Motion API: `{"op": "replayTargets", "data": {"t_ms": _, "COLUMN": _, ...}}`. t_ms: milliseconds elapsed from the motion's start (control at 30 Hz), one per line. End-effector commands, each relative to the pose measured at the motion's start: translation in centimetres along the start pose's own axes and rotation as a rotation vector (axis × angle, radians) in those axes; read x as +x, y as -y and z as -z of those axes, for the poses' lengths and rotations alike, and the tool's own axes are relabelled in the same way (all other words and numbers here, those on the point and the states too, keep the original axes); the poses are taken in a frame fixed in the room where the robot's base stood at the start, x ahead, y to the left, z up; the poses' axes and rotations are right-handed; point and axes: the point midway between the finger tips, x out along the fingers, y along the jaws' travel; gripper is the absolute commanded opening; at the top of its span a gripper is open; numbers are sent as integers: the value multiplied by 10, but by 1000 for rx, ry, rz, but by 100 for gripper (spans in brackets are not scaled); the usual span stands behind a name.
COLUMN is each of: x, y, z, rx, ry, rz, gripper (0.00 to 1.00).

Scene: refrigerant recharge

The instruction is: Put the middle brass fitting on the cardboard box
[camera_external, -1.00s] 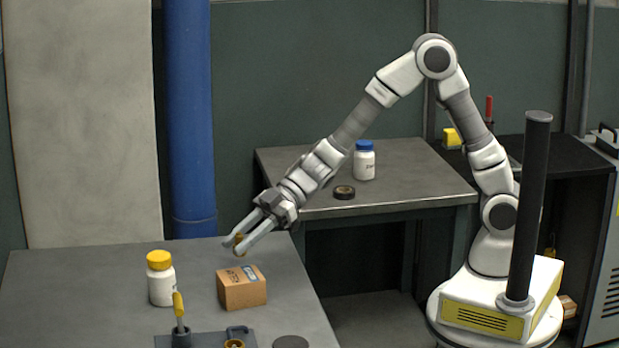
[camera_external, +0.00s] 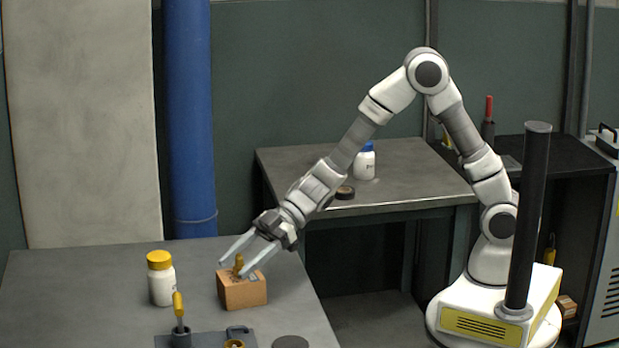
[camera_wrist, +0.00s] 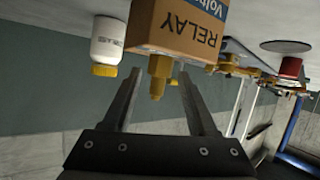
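The small cardboard box (camera_external: 242,293) stands on the near grey table. A brass fitting (camera_external: 239,263) stands upright on top of it. In the wrist view, which is upside down, the fitting (camera_wrist: 158,78) meets the top of the box (camera_wrist: 178,25), which is printed "RELAY". My gripper (camera_external: 233,270) is open, its fingers on either side of the fitting. In the wrist view, gaps show between the fitting and both fingers of my gripper (camera_wrist: 159,74). Another brass fitting (camera_external: 234,344) sits in the dark tray at the bottom edge of the external view.
A white bottle with a yellow cap (camera_external: 161,279) stands just left of the box. The dark tray (camera_external: 207,341) holds a yellow-handled tool (camera_external: 179,308). A dark disc (camera_external: 290,342) lies right of the tray. The table behind the bottle is clear.

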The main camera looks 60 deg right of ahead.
Motion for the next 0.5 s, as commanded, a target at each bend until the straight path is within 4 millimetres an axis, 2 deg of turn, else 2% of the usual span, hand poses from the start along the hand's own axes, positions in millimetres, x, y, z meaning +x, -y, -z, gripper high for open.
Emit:
{"op": "replayTargets", "data": {"t_ms": 333, "x": -3, "y": -1, "z": 5, "rx": 0, "ry": 0, "rz": -1, "gripper": 59}}
{"op": "replayTargets", "data": {"t_ms": 500, "x": -31, "y": -2, "z": 6, "rx": 1, "ry": 0, "rz": -4, "gripper": 59}}
